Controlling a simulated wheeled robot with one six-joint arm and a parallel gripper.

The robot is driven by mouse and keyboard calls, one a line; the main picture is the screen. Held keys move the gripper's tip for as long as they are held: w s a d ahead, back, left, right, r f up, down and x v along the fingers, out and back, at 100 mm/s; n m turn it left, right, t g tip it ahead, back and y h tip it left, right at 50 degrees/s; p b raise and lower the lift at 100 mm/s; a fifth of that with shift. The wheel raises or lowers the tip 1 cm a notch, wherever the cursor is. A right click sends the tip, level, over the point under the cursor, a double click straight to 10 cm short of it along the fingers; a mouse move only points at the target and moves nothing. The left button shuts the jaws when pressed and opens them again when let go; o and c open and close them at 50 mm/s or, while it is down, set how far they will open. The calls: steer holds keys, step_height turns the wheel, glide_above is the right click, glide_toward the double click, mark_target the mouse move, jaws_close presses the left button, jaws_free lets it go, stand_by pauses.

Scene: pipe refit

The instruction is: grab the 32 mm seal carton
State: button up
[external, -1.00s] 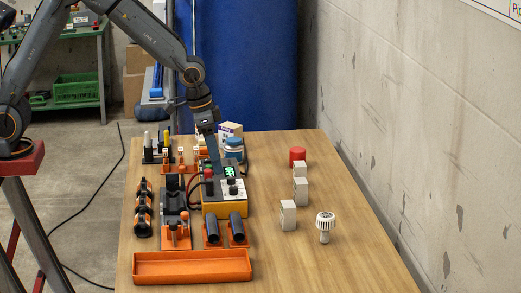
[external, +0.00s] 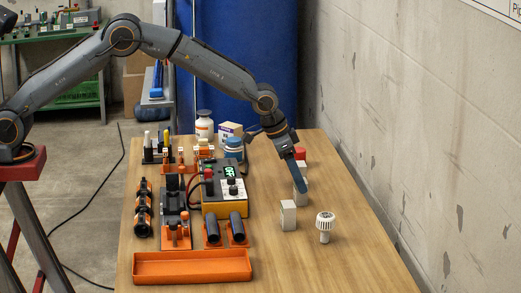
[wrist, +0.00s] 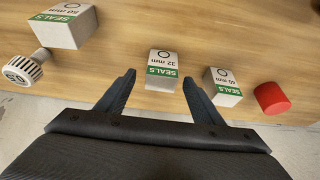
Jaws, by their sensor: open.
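The 32 mm seal carton (wrist: 163,70) is a small white box with a green SEALS band, in the middle of the wrist view. My gripper (wrist: 158,81) is open and empty, its two fingers pointing toward this carton, one to each side of it in the picture. I cannot tell whether the fingertips are level with it. In the external view my gripper (external: 302,187) hangs over the middle carton of the row (external: 298,199) and partly hides it.
A larger seal carton (wrist: 62,25) and a white knob-headed part (wrist: 22,69) are at left in the wrist view. Another small seal carton (wrist: 223,86) and a red cylinder (wrist: 271,97) are close at right. An orange tray (external: 192,267) lies at the bench's front.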

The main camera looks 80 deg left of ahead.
mark_target(300, 200)
steer(key=shift+p+x, duration=0.35)
steer(key=shift+x, duration=1.4)
steer(key=shift+s+a, duration=0.1)
steer(key=shift+s, duration=0.05)
steer(key=shift+c, duration=0.4)
steer(key=c, duration=1)
steer(key=shift+c, duration=0.4)
